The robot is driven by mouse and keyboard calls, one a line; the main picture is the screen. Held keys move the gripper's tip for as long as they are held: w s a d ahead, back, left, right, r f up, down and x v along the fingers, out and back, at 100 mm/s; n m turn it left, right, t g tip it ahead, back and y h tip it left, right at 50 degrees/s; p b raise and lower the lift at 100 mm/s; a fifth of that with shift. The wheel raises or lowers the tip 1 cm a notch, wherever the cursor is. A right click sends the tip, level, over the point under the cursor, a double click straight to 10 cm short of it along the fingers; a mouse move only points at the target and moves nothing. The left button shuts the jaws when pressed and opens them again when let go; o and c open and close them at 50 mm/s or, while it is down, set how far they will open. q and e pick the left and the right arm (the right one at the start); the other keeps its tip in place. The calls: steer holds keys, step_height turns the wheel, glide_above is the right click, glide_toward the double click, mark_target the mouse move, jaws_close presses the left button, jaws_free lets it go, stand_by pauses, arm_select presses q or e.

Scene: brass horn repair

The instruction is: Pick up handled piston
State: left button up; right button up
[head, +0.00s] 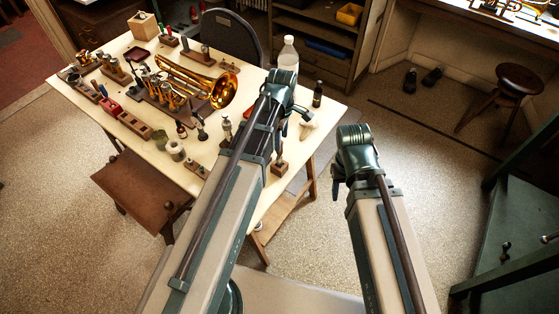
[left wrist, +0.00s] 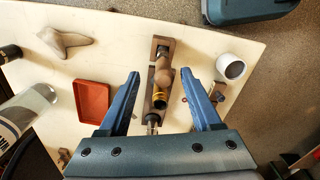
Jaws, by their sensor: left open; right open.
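A piece with a rounded tan wooden handle and a brass collar (left wrist: 160,88), which looks like the handled piston, lies on a narrow dark wooden block in the left wrist view. My left gripper (left wrist: 161,76) is open above it, with one blue finger on each side and clear gaps to the piece. In the head view my left arm covers much of this part of the table. My right gripper (head: 338,188) hangs off the table's right side, empty; its fingers are mostly hidden behind its wrist.
A white cup (left wrist: 231,67) stands close to the right finger. A red tray (left wrist: 93,101) and a clear bottle (left wrist: 30,108) are on the left. A brass horn (head: 195,82) lies among several wooden holders.

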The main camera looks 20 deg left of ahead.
mark_target(279, 157)
arm_select(q)
steer(key=f+b, duration=0.5)
steer(key=shift+s+a+f, duration=0.2)
steer(key=shift+a, duration=0.05)
steer(key=shift+r, duration=0.1)
jaws_close()
stand_by(0.3)
